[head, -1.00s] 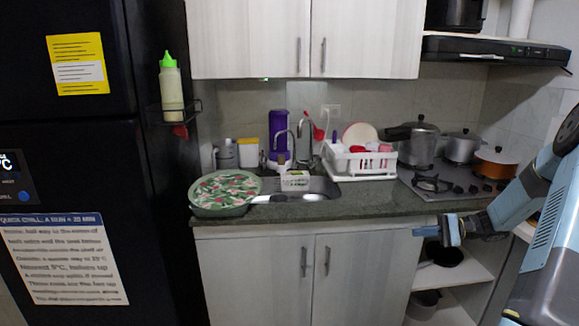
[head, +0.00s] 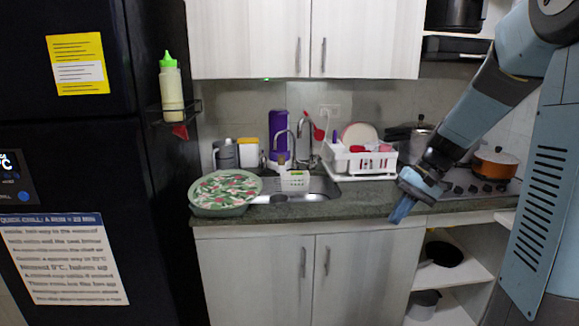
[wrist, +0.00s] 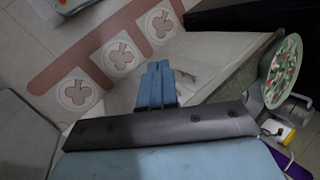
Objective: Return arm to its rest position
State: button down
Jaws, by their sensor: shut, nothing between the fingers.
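My arm reaches in from the upper right of the head view, its links bent down and to the left. My gripper (head: 402,210) hangs at its end, in front of the counter's front edge, pointing down and slightly left. Its fingers are together with nothing between them. In the wrist view the closed fingers (wrist: 155,84) show over the tiled floor and the cabinet front. Part of the counter and stove behind the arm is hidden.
The counter (head: 350,208) carries a floral round tray (head: 226,190), a sink (head: 318,188), a white dish rack (head: 362,160) and an orange pot (head: 495,163). A black fridge (head: 90,170) stands left. Open shelves (head: 466,275) are below the stove. Floor tiles (wrist: 75,92) look clear.

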jog(key=s+a+r+n+t+h, duration=0.1)
jog(key=s+r+t+h, duration=0.2)
jog(key=s, duration=0.6)
jog(key=s+a+r+n+t+h, duration=0.2)
jog(key=s+r, duration=0.4)
jog(key=s, duration=0.4)
jog(key=shift+r+t+h, duration=0.15)
jog(key=shift+t+h, duration=0.25)
jog(key=shift+t, duration=0.2)
jog(key=shift+s+d, duration=0.1)
